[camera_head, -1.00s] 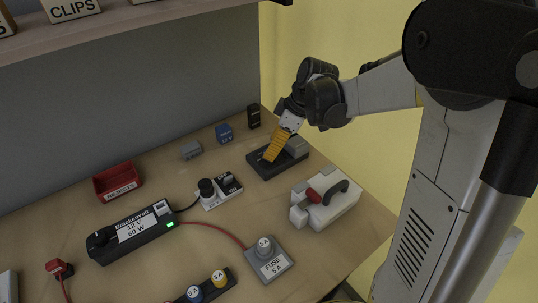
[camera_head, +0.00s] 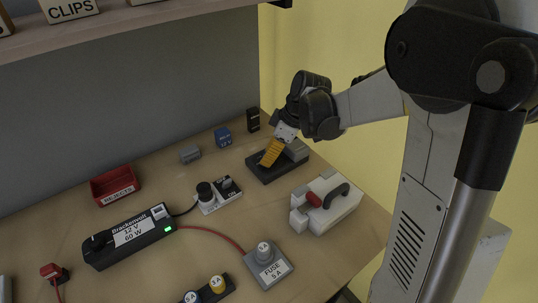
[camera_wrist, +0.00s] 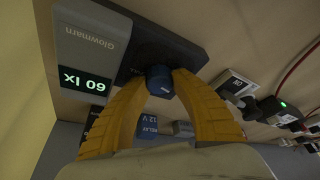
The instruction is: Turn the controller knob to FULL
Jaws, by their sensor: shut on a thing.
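The controller is a black base (camera_head: 265,177) with a grey display housing (camera_head: 297,151), at the right back of the bench in the head view. In the wrist view the black base (camera_wrist: 188,44) carries a dark blue knob (camera_wrist: 159,86). Its grey display housing (camera_wrist: 92,40) is marked "Glowmarn" and reads 60 lx, upside down in the picture. My gripper (camera_wrist: 160,76) has its yellow fingers shut on the knob, one on each side. In the head view my gripper (camera_head: 265,162) points down at the base and hides the knob.
A white case with a dark handle (camera_head: 335,207) stands just in front of the controller. A black 12 V power unit (camera_head: 130,240) and grey fuse box (camera_head: 268,270) lie farther left and forward.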

